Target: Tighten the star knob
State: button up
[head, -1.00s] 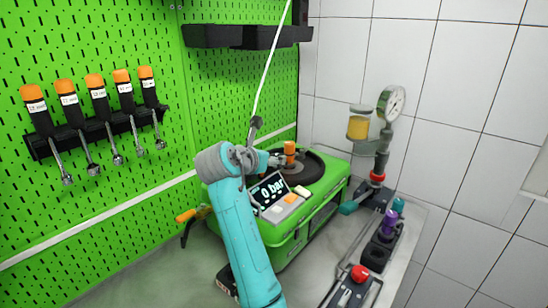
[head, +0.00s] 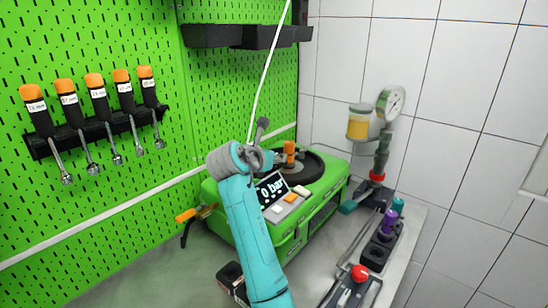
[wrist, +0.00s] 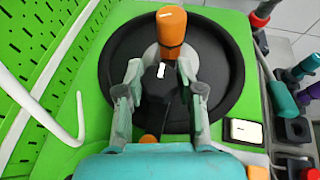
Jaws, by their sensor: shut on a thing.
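The star knob (wrist: 158,82) shows in the wrist view as a dark knob with a small white mark, in the middle of a round black disc (wrist: 225,60). My gripper (wrist: 161,74) is shut on it, one grey finger on each side. An orange-capped post (wrist: 171,27) stands just behind the knob on the disc. In the head view the disc (head: 312,166) lies on top of the green testbench unit (head: 325,205), with the orange cap (head: 290,148) upright. The knob itself is hard to make out there, beside my gripper. The display (head: 270,190) reads 0 bar.
Orange-handled tools (head: 95,85) hang on the green pegboard at left. A gauge (head: 390,103) and a yellow-filled jar (head: 359,122) stand right of the unit. A purple-topped part (head: 389,222) and a red button (head: 360,272) are at front right.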

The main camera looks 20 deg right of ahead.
jog(key=shift+m+g+h, duration=1)
jog(key=shift+m+g, duration=0.2)
jog(key=shift+m, duration=0.1)
jog(key=shift+w+m+g+h, duration=0.1)
jog(key=shift+m+g+h, duration=0.6)
jog(key=shift+m+g, duration=0.85)
jog(key=shift+g, duration=0.25)
jog(key=o, duration=1.2)
jog(key=shift+c, duration=0.2)
jog(key=shift+a, duration=0.1)
jog(key=v, duration=1.2)
jog(key=shift+f, duration=0.15)
